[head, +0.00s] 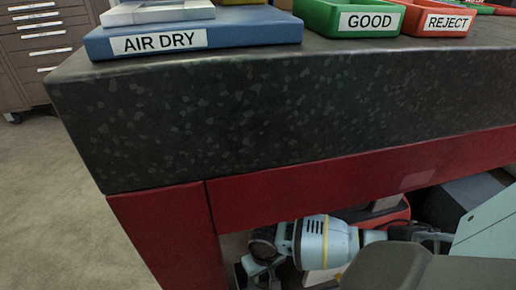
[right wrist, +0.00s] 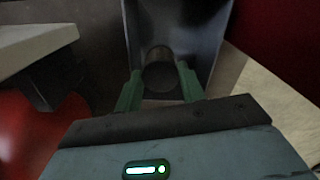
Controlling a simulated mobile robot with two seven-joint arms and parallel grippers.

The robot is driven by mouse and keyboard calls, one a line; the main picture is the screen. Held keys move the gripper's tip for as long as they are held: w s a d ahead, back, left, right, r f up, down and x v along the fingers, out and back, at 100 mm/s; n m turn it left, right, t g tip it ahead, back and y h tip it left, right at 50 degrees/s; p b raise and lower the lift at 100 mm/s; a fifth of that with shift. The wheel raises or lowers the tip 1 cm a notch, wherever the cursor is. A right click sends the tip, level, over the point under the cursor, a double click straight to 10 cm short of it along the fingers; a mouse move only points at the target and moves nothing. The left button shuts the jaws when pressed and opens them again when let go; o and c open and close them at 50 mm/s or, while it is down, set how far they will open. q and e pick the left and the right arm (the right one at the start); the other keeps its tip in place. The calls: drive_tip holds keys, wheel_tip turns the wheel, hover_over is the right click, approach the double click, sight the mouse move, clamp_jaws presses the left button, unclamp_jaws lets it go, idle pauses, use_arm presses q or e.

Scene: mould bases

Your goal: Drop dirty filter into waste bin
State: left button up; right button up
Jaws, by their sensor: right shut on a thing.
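My right gripper (right wrist: 159,84) is shut on a dark round cylinder, the dirty filter (right wrist: 160,76), which sits between its green fingertips. A dark grey open-topped box, the waste bin (right wrist: 135,32), lies beyond the fingers in the right wrist view. The filter shows against the bin's inside. I cannot tell how deep it is in the opening. In the head view my right gripper (head: 259,272) is low beside the red bench frame, and the filter cannot be made out there. My left gripper is not in view.
The dark speckled bench top (head: 260,115) and its red frame (head: 330,190) stand above my right arm. A blue AIR DRY tray (head: 225,32), green GOOD bin (head: 325,18) and red REJECT bin (head: 415,22) are on top. Floor at left is clear.

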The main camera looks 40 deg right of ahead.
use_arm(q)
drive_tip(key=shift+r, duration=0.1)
use_arm(e)
drive_tip(key=o, duration=0.8)
drive_tip(key=shift+c, duration=0.2)
drive_tip(key=shift+o, duration=1.2)
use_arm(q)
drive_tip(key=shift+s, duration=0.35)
use_arm(e)
drive_tip(key=shift+o, duration=0.3)
drive_tip(key=shift+r, duration=0.1)
wheel_tip(320, 180, up, 8)
drive_tip(key=p, duration=0.4)
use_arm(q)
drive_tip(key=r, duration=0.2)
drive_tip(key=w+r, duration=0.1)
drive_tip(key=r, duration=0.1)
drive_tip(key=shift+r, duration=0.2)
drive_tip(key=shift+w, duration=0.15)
